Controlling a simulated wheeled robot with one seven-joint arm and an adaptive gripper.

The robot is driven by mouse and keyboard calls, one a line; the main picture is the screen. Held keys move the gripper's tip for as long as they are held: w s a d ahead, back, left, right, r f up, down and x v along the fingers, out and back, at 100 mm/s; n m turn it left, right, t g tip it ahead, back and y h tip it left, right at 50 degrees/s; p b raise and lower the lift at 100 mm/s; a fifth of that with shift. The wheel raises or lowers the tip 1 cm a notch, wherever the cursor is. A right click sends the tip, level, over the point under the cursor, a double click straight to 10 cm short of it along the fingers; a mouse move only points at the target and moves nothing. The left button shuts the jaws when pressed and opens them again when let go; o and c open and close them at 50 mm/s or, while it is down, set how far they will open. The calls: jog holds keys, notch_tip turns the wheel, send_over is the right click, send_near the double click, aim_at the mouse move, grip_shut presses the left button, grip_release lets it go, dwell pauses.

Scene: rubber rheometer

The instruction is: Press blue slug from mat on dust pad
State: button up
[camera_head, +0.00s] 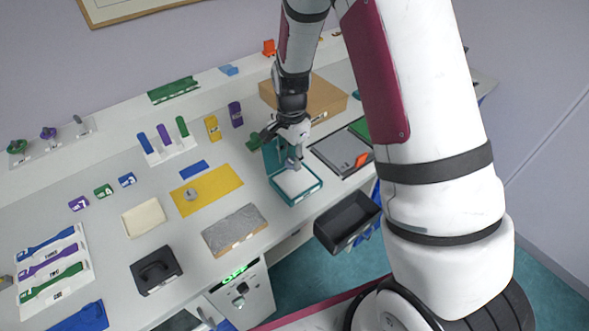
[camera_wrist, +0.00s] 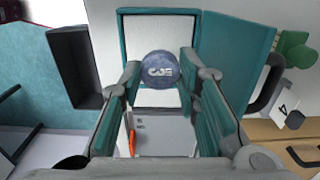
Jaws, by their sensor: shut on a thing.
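My gripper (camera_head: 292,161) is over the open teal box that holds the white dust pad (camera_head: 297,181). In the wrist view, my gripper (camera_wrist: 160,80) is shut on the round dark blue slug (camera_wrist: 160,67), which has pale letters on its face. The slug is between the fingertips, in front of the white pad (camera_wrist: 158,28); I cannot tell whether it touches the pad.
The box's open teal lid (camera_head: 271,155) stands close beside my gripper. A grey flat device (camera_head: 339,150) with an orange tab is at the right, and a black bin (camera_head: 347,220) hangs at the bench's front edge. A grey slab (camera_head: 234,229) lies in front of the mat.

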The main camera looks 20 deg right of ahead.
aim_at(296, 180)
jog(key=shift+w+d, duration=0.1)
jog(key=shift+d, duration=0.55)
jog(key=shift+r, duration=0.1)
jog(key=shift+a+f+b, duration=0.1)
jog(key=shift+f+b, duration=0.75)
jog(key=shift+f, duration=2.15)
jog(key=shift+f, duration=0.6)
jog(key=shift+r, duration=0.1)
jog(key=shift+r+p, duration=1.05)
jog(key=shift+r, duration=2.4)
